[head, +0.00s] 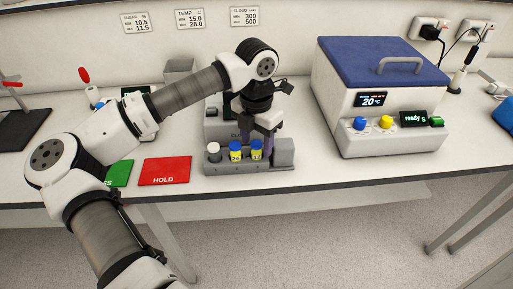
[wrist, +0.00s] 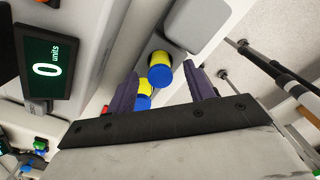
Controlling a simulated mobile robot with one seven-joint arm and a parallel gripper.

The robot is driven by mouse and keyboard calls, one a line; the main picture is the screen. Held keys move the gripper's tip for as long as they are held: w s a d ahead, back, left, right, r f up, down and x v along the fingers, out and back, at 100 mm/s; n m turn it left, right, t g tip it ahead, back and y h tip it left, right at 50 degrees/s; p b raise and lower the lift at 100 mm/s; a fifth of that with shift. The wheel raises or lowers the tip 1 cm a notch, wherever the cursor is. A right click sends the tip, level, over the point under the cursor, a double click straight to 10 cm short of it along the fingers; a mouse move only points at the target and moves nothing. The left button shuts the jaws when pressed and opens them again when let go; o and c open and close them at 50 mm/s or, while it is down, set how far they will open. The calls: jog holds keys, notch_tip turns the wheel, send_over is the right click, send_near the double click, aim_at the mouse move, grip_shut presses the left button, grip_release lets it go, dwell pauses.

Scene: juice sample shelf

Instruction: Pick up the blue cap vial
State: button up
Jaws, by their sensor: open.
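Two vials with blue caps and yellow bodies stand upright in a grey rack (head: 222,170). The right blue cap vial (head: 256,149) is under my gripper (head: 260,139); the left blue cap vial (head: 235,151) stands beside it. In the wrist view, the right vial (wrist: 160,74) shows between the purple fingers of my gripper (wrist: 160,70), which are open. The left vial (wrist: 143,101) shows lower there, partly hidden by the gripper body. Whether the fingers touch the right vial cannot be told.
A white-capped vial (head: 213,152) stands at the rack's left end. A display reading 0 units (wrist: 47,68) is beside the rack. A red HOLD mat (head: 164,171) and green mat (head: 119,173) lie left. A blue-lidded machine (head: 375,95) stands right.

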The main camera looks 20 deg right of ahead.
jog(key=shift+f, duration=1)
jog(key=c, duration=1.1)
jog(key=shift+r, duration=0.15)
